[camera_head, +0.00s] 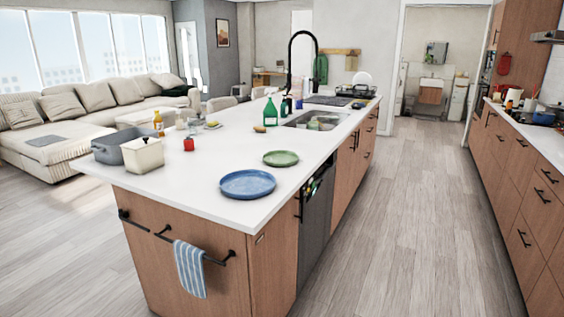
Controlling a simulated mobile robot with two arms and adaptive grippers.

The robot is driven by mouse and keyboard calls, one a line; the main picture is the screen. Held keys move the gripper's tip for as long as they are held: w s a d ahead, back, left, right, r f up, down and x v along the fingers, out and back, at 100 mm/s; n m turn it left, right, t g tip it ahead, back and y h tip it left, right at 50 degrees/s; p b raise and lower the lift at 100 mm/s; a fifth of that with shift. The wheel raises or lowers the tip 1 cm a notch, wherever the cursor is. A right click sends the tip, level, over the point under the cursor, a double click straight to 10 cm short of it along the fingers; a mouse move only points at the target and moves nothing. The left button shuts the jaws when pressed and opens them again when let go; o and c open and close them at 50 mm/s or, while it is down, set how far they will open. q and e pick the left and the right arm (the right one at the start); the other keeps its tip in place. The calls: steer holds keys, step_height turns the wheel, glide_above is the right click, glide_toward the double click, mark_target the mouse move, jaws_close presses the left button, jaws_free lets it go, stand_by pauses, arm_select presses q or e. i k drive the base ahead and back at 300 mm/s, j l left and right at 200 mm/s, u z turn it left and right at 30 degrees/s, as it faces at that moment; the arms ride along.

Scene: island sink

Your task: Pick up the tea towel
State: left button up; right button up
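A blue and white striped tea towel (190,269) hangs folded over a dark rail (172,237) on the near end of the kitchen island. It hangs below the white countertop, near the middle of the wooden end panel. Neither of my grippers shows in the head view.
The island's white countertop (211,164) holds a blue plate (247,184), a green plate (281,158), a grey bin (108,149) and a white container (143,155). Open wooden floor (406,200) lies right of the island. A sofa (70,118) stands at the left.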

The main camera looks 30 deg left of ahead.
mark_target(189, 258)
steer(key=j+u, duration=0.1)
steer(key=u, duration=1.4)
